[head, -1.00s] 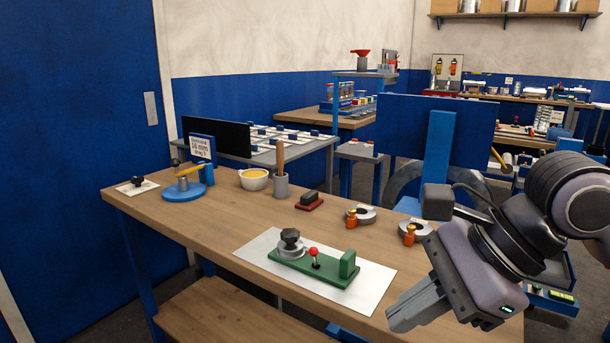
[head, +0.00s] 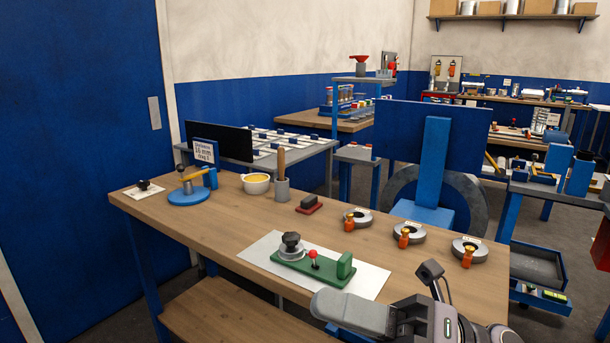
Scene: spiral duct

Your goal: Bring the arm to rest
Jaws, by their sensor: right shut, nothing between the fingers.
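My right gripper (head: 355,312) is in the lower right of the head view, at the near edge of the wooden workbench (head: 225,216). Its fingers are together with nothing between them, and they point left. It is apart from the green fixture (head: 318,270), which has a black knob and a red-tipped lever and sits on a white sheet (head: 368,282). The gripper is nearer to me than the fixture. Most of the right arm is outside the picture. My left gripper is not in view.
Three grey ring pieces with orange-brown parts stand along the right of the bench, one of them here (head: 469,249). A dark red block (head: 309,205), a grey cup (head: 282,190), a yellow-filled bowl (head: 256,184) and a blue-based stand (head: 188,194) stand further back. A blue panel (head: 400,125) rises behind.

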